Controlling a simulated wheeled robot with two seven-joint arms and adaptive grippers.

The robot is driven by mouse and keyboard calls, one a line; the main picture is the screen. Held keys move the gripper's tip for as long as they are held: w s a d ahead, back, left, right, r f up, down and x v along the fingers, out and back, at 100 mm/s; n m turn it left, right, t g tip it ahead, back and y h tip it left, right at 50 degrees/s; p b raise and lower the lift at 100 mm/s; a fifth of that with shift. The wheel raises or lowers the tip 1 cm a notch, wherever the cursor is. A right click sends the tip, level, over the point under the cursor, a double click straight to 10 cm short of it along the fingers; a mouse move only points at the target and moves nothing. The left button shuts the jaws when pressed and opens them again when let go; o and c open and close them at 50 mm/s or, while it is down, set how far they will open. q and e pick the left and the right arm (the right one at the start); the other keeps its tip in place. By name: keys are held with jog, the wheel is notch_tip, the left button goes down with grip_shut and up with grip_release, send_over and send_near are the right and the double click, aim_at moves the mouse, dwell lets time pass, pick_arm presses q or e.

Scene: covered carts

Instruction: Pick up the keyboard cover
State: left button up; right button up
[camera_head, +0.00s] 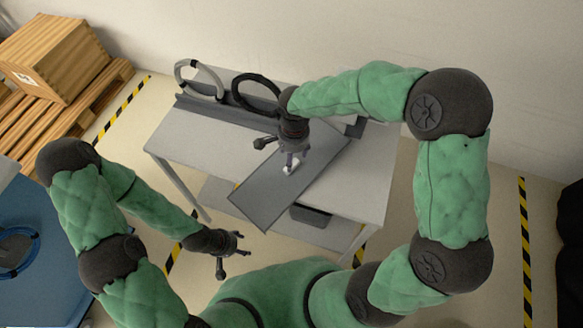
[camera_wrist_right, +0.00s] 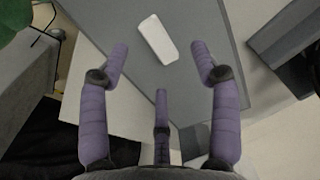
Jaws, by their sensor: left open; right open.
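A flat dark grey panel, which looks like the keyboard cover (camera_head: 262,198), lies slantwise on the light grey cart and juts past its front edge. It also fills much of the right wrist view (camera_wrist_right: 208,102). A small white block, perhaps its handle (camera_wrist_right: 157,38), is on its surface. My right gripper (camera_head: 286,160) is over the panel, at the white block. In the wrist view its purple fingers are spread, with the block beyond and between the fingertips; contact cannot be told. My left gripper (camera_head: 236,248) is open and empty, in front of the cart's left side.
The cart top (camera_head: 205,135) is bare at left. A raised grey ledge with a white loop (camera_head: 200,80) and a black loop (camera_head: 257,92) runs along its back. A dark box-like item (camera_head: 310,215) shows below the panel. A wooden crate (camera_head: 55,58) stands back left; a blue surface is at left.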

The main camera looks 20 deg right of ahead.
aim_at(293, 166)
notch_tip(293, 166, down, 5)
jog(key=shift+s+d+f+b, duration=0.1)
jog(key=shift+s+d+b, duration=0.05)
jog(key=shift+b, duration=0.7)
grip_shut()
